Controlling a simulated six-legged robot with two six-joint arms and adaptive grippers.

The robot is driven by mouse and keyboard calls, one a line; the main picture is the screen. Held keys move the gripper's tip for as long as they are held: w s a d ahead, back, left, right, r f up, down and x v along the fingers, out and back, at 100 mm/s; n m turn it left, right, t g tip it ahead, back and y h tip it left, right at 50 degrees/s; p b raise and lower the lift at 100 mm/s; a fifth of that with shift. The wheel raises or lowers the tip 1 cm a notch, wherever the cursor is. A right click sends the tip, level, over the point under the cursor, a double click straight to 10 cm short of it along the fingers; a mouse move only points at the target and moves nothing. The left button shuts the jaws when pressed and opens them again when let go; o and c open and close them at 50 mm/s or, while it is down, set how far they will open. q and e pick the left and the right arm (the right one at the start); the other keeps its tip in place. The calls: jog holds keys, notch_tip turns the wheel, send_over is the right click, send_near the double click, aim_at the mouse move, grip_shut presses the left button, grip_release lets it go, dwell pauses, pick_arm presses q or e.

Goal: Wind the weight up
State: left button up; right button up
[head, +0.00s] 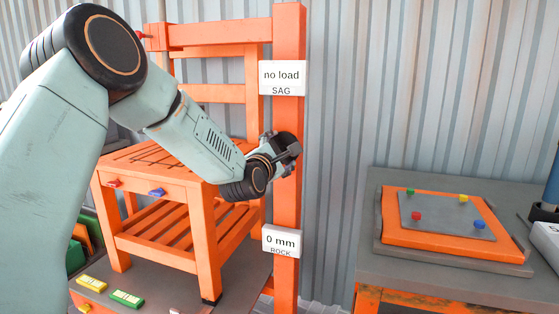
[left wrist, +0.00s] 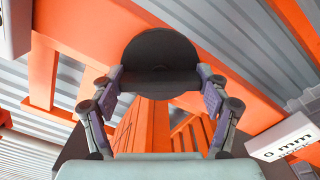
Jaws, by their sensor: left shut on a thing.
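My left gripper (head: 285,155) is at the orange upright post (head: 288,210), between its two white signs. In the left wrist view my left gripper (left wrist: 160,84) has its fingers on both sides of a dark round knob (left wrist: 160,50) and is shut on it. In the head view the knob is mostly hidden by the gripper. The upper sign (head: 282,78) reads "no load SAG". The lower sign (head: 281,241) reads "0 mm ROCK". I cannot make out a weight. My right gripper is not in view.
An orange slatted chair (head: 160,205) stands on a dark platform (head: 165,290) left of the post, behind my left arm. A grey table (head: 450,275) at right carries an orange board (head: 400,235) under a grey plate (head: 445,217) with several coloured blocks. Corrugated wall stands behind.

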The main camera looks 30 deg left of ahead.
pick_arm(q)
jog(key=n+b, duration=0.1)
jog(key=n, duration=0.1)
jog(key=n+b, duration=0.1)
jog(key=b, duration=0.1)
jog(key=n+b, duration=0.1)
jog(key=n, duration=0.1)
jog(key=shift+r+n, duration=0.3)
jog(key=n+b, duration=0.3)
jog(key=shift+n+b, duration=0.3)
jog(key=shift+n, duration=0.1)
jog(key=shift+r+n+b, duration=0.15)
jog(key=shift+n+b, duration=0.55)
jog(key=shift+n, duration=0.3)
jog(key=shift+a, duration=0.1)
jog(key=o, duration=1.1)
jog(key=shift+w+f, duration=0.3)
jog(key=shift+c, duration=0.2)
jog(key=shift+o, duration=0.4)
jog(key=shift+s, duration=0.15)
